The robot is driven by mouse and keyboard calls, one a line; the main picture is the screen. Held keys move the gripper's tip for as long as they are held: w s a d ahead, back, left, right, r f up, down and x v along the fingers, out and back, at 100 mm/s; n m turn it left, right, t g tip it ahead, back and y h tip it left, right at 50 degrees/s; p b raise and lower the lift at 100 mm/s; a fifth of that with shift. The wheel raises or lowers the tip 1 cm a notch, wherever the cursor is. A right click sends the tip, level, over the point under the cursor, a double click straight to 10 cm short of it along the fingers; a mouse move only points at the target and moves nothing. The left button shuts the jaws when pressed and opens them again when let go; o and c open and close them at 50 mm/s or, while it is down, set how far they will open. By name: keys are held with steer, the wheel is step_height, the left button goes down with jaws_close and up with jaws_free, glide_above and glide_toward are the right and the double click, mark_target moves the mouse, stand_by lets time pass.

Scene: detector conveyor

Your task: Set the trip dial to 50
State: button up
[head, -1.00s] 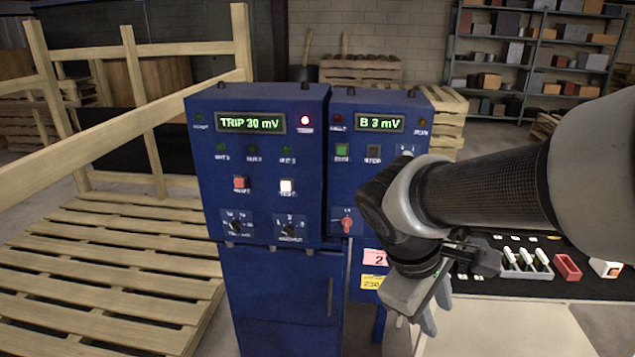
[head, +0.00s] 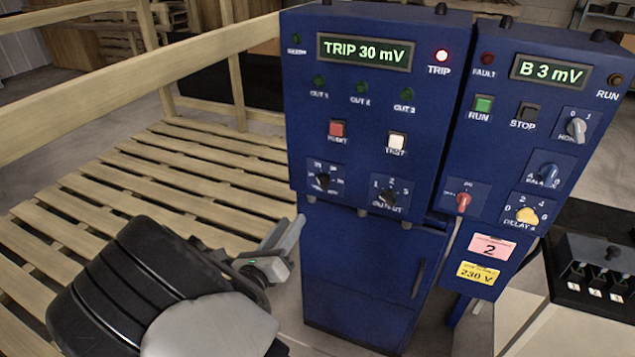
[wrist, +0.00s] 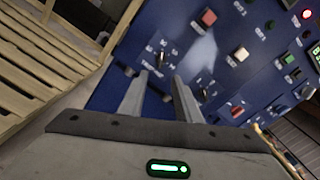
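The trip dial (head: 322,180) is a small black knob at the lower left of the blue left cabinet's face (head: 365,110). Its printed scale is too small to read. The display (head: 365,52) above reads "TRIP 30 mV". My gripper (head: 288,240) is left of and below the dial in the head view, in front of the cabinet. In the wrist view my gripper (wrist: 162,76) is open and empty, its two fingers apart and pointing at the panel. The trip dial (wrist: 161,56) shows just beyond the fingertips, with no contact visible.
The black output dial (head: 388,196) sits right of the trip dial. Red (head: 337,129) and white (head: 397,142) buttons are above. The right cabinet (head: 520,120) has a red switch (head: 463,202) and several knobs. A wooden pallet fence (head: 130,65) stands left.

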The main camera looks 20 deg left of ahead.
mark_target(320, 184)
steer(key=w, duration=0.5)
steer(key=w+d, duration=0.1)
steer(key=w, duration=1)
steer(key=shift+w+d, duration=0.3)
steer(key=c, duration=0.7)
